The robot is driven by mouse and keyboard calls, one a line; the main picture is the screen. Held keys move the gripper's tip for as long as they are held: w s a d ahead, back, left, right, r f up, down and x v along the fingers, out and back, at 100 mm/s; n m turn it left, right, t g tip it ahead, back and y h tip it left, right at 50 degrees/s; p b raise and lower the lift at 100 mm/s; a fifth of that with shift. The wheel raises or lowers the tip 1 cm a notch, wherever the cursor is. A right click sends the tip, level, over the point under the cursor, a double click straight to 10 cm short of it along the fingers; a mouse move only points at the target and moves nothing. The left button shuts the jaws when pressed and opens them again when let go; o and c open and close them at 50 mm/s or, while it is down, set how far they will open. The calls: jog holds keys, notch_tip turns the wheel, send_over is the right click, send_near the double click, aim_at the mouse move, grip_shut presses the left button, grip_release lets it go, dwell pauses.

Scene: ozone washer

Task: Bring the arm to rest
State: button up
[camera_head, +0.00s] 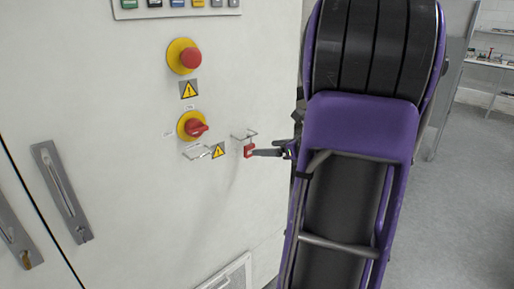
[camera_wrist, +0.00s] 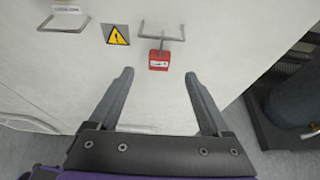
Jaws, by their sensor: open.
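My gripper (camera_head: 268,152) reaches from behind my purple arm toward the white washer panel in the head view. In the wrist view my gripper (camera_wrist: 160,88) shows two dark fingers spread apart with nothing between them. A red padlock (camera_wrist: 159,60) hangs from a wire bracket (camera_wrist: 161,36) on the panel, beyond the fingertips and roughly centred between them. The padlock (camera_head: 249,151) also shows in the head view beside the fingertips. Whether the fingers touch it cannot be told from the head view; in the wrist view they look apart from it.
The washer front (camera_head: 120,110) carries a red emergency button (camera_head: 190,58), a red rotary switch (camera_head: 196,128) and a row of buttons (camera_head: 176,3). Metal door handles (camera_head: 62,192) are at left. A second wire bracket (camera_wrist: 64,18) sits left of the padlock. Open floor (camera_head: 465,200) lies at right.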

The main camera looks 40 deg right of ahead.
jog(key=v, duration=0.9)
